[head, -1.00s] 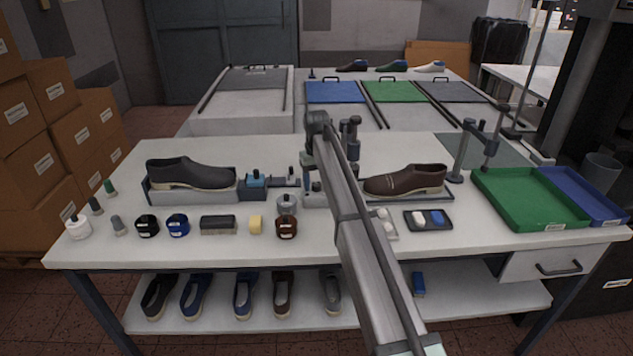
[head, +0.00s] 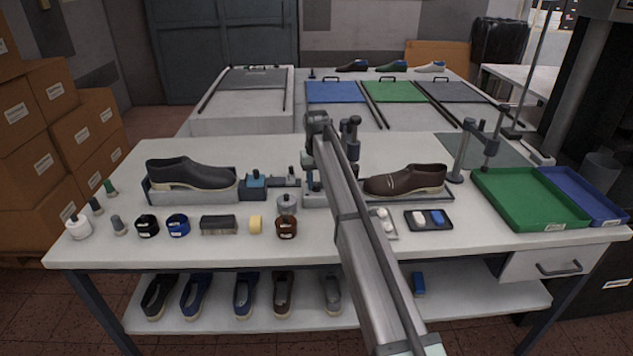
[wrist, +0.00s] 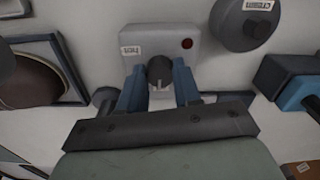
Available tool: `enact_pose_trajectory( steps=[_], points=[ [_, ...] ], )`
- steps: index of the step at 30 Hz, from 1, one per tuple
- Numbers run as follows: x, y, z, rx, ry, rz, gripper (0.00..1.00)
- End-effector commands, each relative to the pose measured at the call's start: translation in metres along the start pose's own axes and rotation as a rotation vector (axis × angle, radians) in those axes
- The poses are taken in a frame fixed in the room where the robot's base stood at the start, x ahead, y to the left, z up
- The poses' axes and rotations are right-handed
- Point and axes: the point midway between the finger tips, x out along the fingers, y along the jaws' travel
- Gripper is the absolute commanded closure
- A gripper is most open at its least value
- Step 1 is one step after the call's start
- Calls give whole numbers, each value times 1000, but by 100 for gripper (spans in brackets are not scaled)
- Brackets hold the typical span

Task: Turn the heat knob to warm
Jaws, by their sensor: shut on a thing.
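The heat knob (wrist: 160,70) is a dark round knob on a pale grey box (wrist: 197,62) with a small label and a dark red light. In the wrist view the blue-grey fingers of my gripper (wrist: 159,88) stand on both sides of the knob and are shut on it. A pale line shows at the knob's lower side; I cannot read a setting. In the head view my gripper (head: 311,181) is at the pale box (head: 318,200) in the middle of the bench, and my arm partly hides it. The knob cannot be made out there.
A dark shoe (head: 190,174) on a stand is left of the box, and a brown shoe (head: 405,181) is to the right. A grey round jar (head: 287,204) and a blue-topped block (head: 255,184) stand close by. Green tray (head: 530,198) lies far right.

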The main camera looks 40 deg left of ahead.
Motion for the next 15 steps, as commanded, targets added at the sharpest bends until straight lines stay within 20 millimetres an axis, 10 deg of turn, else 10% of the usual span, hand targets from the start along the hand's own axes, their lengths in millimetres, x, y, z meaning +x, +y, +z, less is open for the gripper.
enact_pose_trajectory(
  steps=[15],
  points=[
    [0, -1, 0, 458, 0, 0, 98]
  ],
)
